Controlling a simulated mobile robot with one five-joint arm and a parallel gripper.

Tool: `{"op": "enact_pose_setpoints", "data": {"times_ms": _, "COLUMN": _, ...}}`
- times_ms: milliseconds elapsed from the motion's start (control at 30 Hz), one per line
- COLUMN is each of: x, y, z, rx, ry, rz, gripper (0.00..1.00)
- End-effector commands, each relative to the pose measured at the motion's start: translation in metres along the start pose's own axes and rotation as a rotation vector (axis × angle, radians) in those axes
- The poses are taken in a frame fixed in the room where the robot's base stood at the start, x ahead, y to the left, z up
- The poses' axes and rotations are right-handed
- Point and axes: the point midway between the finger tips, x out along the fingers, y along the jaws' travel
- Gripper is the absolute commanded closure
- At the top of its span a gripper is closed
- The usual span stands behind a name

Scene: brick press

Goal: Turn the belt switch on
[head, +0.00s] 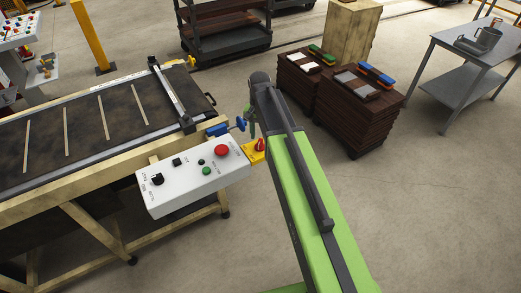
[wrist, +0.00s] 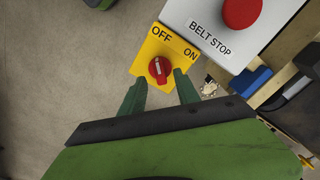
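The belt switch is a red rotary knob (wrist: 159,69) on a yellow plate (wrist: 148,53) marked OFF and ON. In the wrist view the knob's pale mark points up, toward the OFF side. The yellow plate also shows in the head view (head: 251,157), at the right end of the white control box. My gripper (wrist: 160,79) is open, with one green finger on each side of the knob's lower part in the wrist view. The knob appears between or just beyond the fingertips; I cannot tell whether they touch it. In the head view my arm partly hides the gripper.
The white control box (head: 190,178) carries a red BELT STOP button (head: 222,150) close to the switch. A conveyor table (head: 85,125) stands behind it at left. Brick stacks (head: 355,112) stand at the back right.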

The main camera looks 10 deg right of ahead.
Motion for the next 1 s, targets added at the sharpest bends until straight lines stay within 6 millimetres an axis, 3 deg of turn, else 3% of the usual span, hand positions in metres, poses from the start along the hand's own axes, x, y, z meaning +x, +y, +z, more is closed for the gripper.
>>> {"op": "enact_pose_setpoints", "data": {"times_ms": 33, "x": 0.021, "y": 0.0, "z": 0.0, "rx": 0.0, "ry": 0.0, "rz": 0.0, "gripper": 0.62}}
{"op": "enact_pose_setpoints", "data": {"times_ms": 133, "x": 0.033, "y": 0.0, "z": 0.0, "rx": 0.0, "ry": 0.0, "rz": 0.0, "gripper": 0.62}}
{"op": "enact_pose_setpoints", "data": {"times_ms": 467, "x": 0.035, "y": 0.001, "z": 0.0, "rx": 0.001, "ry": 0.0, "rz": 0.0, "gripper": 0.62}}
{"op": "enact_pose_setpoints", "data": {"times_ms": 767, "x": 0.035, "y": 0.001, "z": -0.001, "rx": 0.001, "ry": 0.0, "rz": 0.0, "gripper": 0.98}}
{"op": "enact_pose_setpoints", "data": {"times_ms": 1000, "x": 0.035, "y": 0.001, "z": -0.001, "rx": 0.002, "ry": 0.0, "rz": 0.0, "gripper": 1.0}}
